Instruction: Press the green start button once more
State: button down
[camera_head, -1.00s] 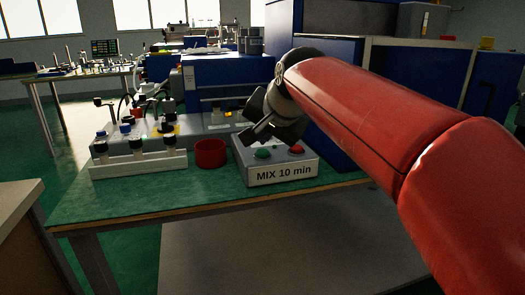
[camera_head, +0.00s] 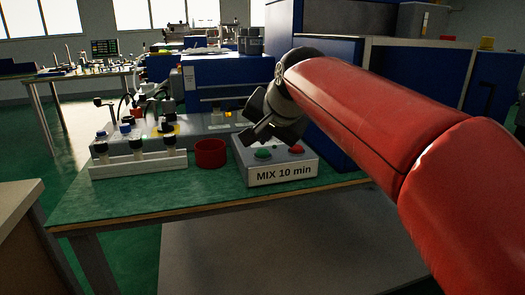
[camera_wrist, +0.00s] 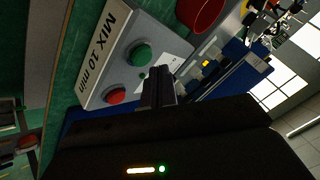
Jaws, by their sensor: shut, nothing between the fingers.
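The green start button (camera_head: 263,154) sits on top of a grey control box (camera_head: 283,173) labelled "MIX 10 min". A red button (camera_head: 297,149) is to its right on the same box. In the wrist view the green button (camera_wrist: 139,54) and the red button (camera_wrist: 115,96) both show fully, with a small dark green spot between them. My gripper (camera_head: 247,139) is shut and empty, just above and behind the green button. In the wrist view its fingertips (camera_wrist: 158,72) are beside the green button and look apart from it; the exact height gap is unclear.
A red cup (camera_head: 210,153) stands left of the box. A white rack (camera_head: 138,164) with several dark-capped vials is farther left. Blue machines (camera_head: 222,82) stand behind. The green bench top (camera_head: 130,198) is clear along its front.

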jog(key=shift+f, duration=0.15)
jog(key=shift+f+b, duration=0.3)
